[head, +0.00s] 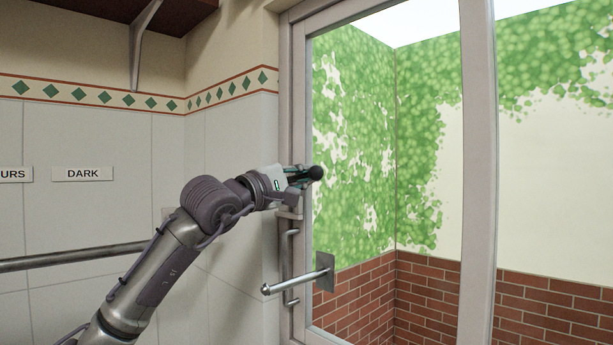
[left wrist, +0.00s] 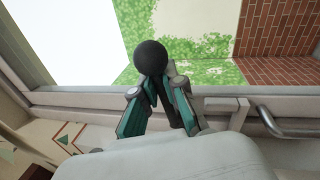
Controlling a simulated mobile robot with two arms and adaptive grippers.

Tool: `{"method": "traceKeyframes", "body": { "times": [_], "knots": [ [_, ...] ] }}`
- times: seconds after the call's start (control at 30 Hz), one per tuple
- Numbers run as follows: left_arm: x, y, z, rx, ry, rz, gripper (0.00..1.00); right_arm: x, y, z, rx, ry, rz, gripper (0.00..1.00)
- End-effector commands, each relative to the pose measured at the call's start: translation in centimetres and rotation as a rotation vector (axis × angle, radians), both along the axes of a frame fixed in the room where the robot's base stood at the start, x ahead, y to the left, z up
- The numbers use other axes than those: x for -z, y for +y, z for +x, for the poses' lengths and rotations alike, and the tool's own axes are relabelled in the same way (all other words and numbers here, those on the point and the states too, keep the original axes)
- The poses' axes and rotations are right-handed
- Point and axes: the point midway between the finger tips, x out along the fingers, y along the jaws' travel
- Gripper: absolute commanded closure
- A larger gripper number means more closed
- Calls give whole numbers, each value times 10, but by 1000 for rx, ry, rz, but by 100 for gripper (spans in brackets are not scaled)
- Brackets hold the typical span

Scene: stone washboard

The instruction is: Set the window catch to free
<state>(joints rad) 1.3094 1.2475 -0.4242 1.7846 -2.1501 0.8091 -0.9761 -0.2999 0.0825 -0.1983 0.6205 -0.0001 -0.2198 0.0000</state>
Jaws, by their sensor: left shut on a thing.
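My left gripper (head: 304,174) is at the left side of the window frame, at the upper end of the frame's hardware. Its fingers are closed on a round black knob (head: 316,173), which I take to be the knob of the window catch. In the left wrist view the teal fingers (left wrist: 157,84) converge just under the black ball (left wrist: 151,57). The catch's body is mostly hidden behind the gripper, so I cannot tell its setting. The window (head: 478,190) has a pale frame. My right gripper is out of view.
A pale bar handle (head: 285,262) is on the frame below my gripper; it also shows in the left wrist view (left wrist: 285,129). A metal rod with a square plate (head: 299,281) juts out near it. A rail (head: 70,258) runs along the tiled wall, with a "DARK" label (head: 82,174) above.

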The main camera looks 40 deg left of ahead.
Motion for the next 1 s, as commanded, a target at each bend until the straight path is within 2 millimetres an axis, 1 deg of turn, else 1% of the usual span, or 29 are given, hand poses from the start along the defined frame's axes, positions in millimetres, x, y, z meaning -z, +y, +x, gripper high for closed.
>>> {"method": "traceKeyframes", "body": {
  "times": [0.1, 0.13, 0.27, 0.3, 0.57, 0.67, 0.77, 1.0],
  "knots": [
    [1, 0, 0, -2, 1, 4, 100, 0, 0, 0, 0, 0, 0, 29],
    [1, 0, 0, -1, 2, 4, 87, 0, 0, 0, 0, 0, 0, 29],
    [1, 0, 0, -1, 2, 2, 65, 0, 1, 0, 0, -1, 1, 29],
    [1, 0, 0, -1, 2, 2, 64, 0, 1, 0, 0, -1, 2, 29],
    [1, 0, 0, 0, 3, 0, 64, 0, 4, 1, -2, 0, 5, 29],
    [2, 1, -4, -3, 2, 0, 64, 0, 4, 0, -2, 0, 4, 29],
    [5, 3, -15, -6, 4, 3, 64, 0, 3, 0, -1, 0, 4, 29],
    [12, 4, -51, -9, 7, 8, 64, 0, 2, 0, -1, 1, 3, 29]
  ]
}}
